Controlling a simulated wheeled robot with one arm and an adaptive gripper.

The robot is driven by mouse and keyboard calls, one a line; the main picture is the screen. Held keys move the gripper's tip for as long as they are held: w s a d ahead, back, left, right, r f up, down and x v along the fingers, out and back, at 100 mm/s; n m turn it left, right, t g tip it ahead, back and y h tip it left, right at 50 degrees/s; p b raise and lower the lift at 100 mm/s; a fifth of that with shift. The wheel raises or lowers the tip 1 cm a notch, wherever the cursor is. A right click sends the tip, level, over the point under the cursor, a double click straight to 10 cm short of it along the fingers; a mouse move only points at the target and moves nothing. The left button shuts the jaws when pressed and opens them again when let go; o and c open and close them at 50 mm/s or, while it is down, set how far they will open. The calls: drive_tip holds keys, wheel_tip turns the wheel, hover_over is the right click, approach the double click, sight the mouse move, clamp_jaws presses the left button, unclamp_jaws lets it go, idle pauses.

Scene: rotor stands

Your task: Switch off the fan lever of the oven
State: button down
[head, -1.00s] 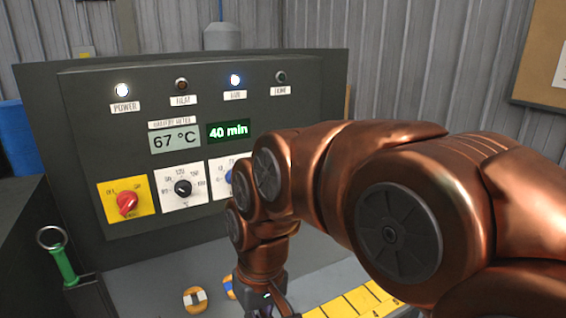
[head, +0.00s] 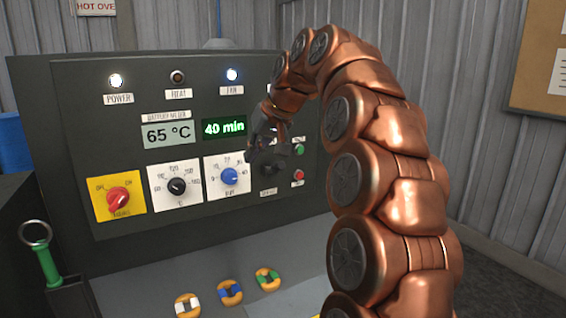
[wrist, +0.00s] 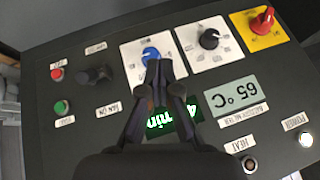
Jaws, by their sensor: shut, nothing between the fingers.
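The oven control panel (head: 165,100) fills the left of the head view. The fan lamp (head: 232,75) glows blue-white above its label. A dark lever (wrist: 95,76) shows in the wrist view between two small labels, beside a red and a green button. In the head view that lever is mostly hidden behind my gripper (head: 256,152). My gripper is shut and empty in front of the panel. In the wrist view the gripper (wrist: 160,78) overlaps the blue dial and the green time display, with the lever off to its left. I cannot tell any contact.
The blue dial (head: 229,177), black dial (head: 177,186) and red switch (head: 118,200) line the panel. The green button (head: 299,149) and red button (head: 298,175) are close to my gripper. Several coloured rings (head: 230,292) lie below. A green-handled tool (head: 46,262) stands left.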

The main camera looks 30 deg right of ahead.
drive_tip(key=w+d+r+m+t+h+b, duration=0.1)
drive_tip(key=d+r, duration=0.1)
drive_tip(key=d, duration=0.5)
drive_tip(key=w+d+r+t+h+b, duration=0.1)
drive_tip(key=d+r+t+b, duration=0.1)
drive_tip(key=d, duration=0.6)
drive_tip(key=shift+w+d+r+m, duration=0.2)
drive_tip(key=shift+w+d+m, duration=0.1)
drive_tip(key=shift+m, duration=0.1)
drive_tip(key=shift+w+a+f, duration=0.1)
drive_tip(key=shift+w, duration=0.05)
drive_tip(key=p, duration=0.1)
hover_over(283, 163)
drive_tip(key=w+d, duration=0.2)
wheel_tip(283, 163, down, 7)
drive_tip(key=shift+s+a+f+p, duration=0.25)
drive_tip(key=shift+s+a+f, duration=0.1)
drive_tip(key=shift+f, duration=0.3)
drive_tip(key=shift+s+a+f+p, duration=0.2)
drive_tip(key=shift+a+f, duration=0.15)
drive_tip(key=shift+f, duration=0.25)
drive_tip(key=shift+f, duration=0.1)
drive_tip(key=shift+f+t+b, duration=0.2)
drive_tip(key=shift+t+b, duration=0.1)
drive_tip(key=shift+b, duration=0.1)
